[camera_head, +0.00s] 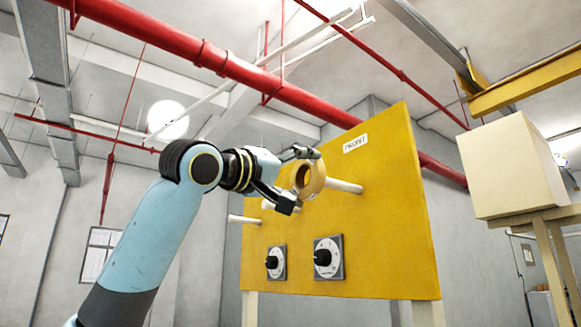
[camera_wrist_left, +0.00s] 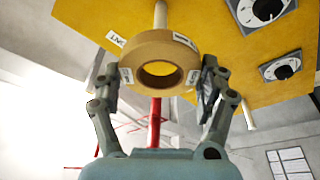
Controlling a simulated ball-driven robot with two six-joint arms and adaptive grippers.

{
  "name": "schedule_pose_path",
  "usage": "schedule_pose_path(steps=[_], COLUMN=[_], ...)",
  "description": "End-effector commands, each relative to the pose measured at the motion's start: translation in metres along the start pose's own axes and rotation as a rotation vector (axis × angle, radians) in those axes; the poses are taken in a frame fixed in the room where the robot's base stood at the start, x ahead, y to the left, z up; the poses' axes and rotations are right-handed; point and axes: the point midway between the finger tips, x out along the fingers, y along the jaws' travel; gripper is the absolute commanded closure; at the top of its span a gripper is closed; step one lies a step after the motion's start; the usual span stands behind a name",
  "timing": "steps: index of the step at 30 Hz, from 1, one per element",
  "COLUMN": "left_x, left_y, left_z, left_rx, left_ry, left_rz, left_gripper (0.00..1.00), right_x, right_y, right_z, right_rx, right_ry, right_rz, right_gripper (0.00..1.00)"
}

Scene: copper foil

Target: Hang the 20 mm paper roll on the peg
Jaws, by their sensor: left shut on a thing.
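The tan paper roll (camera_head: 318,178) is a thick ring held in front of the yellow panel, at a white peg (camera_head: 345,186). My left gripper (camera_head: 297,178) is shut on its outer rim, one finger above and one below. In the left wrist view the roll (camera_wrist_left: 160,46) sits between both fingers, its hole facing the camera. It carries small white labels, too small to read surely. The peg (camera_wrist_left: 160,14) shows beyond the roll's far side; I cannot tell whether its tip is inside the hole. My right gripper is not in view.
The yellow panel (camera_head: 390,235) has a white label (camera_head: 355,143), two dark-knobbed dials (camera_head: 328,257) and another peg (camera_head: 243,219) at its left. A cream box (camera_head: 510,165) stands on a stand at the right. Red pipes run overhead. Space left of the panel is open.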

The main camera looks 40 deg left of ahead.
Motion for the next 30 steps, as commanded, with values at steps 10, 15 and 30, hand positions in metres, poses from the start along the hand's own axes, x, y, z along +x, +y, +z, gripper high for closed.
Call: schedule_pose_path(steps=[10,15,30], left_x=[0.023,0.034,0.065], left_y=[0.001,0.001,0.001], left_z=[0.006,0.009,0.018], left_rx=[-0.003,-0.003,-0.002], left_ry=[-0.001,0.000,-0.001], left_rz=[0.001,0.001,0.002], left_gripper=[0.56,0.56,0.56], right_x=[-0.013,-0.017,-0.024], right_y=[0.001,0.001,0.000], right_z=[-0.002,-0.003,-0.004], right_rx=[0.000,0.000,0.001], right_ry=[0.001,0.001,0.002], right_rz=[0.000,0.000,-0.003], right_gripper=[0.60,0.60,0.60])
